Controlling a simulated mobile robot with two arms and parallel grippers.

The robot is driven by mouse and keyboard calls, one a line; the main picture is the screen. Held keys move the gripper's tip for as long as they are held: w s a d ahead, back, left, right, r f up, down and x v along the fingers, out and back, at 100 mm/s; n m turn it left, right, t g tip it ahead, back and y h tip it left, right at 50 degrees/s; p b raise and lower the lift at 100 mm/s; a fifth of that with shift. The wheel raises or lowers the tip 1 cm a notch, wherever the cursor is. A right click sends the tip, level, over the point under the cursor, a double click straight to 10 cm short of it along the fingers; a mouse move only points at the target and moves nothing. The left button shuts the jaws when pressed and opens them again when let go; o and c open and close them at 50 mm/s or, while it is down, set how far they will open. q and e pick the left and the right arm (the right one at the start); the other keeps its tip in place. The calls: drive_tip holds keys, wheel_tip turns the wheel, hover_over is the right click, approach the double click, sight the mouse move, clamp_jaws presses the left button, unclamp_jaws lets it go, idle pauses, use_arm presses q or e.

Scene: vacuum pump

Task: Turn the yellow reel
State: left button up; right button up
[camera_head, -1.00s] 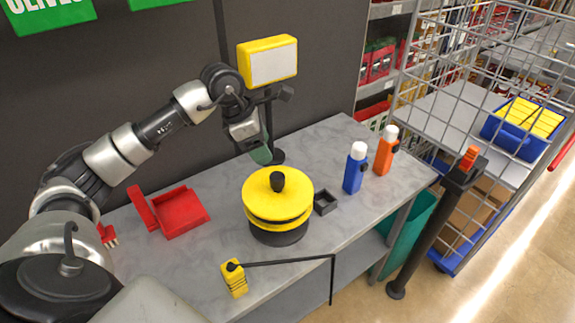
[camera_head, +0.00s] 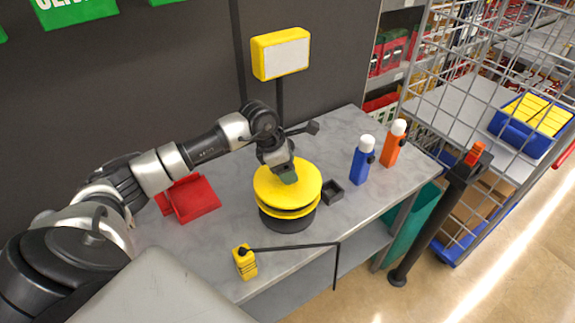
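The yellow reel (camera_head: 277,194) sits on a dark round base on the grey table, left of a small black square tray. My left gripper (camera_head: 288,178) reaches down over the back right of the reel's top. Its green-tipped fingers overlap the black knob in the picture and hide it. I cannot tell whether the fingers touch the knob or how far apart they are. My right gripper is not in view.
A blue bottle (camera_head: 362,160) and an orange bottle (camera_head: 393,143) stand at the table's right end. The small black tray (camera_head: 333,192) is close beside the reel. A red open box (camera_head: 195,197) lies left. A yellow block (camera_head: 245,262) with a black rod is in front.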

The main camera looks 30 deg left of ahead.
use_arm(q)
clamp_jaws()
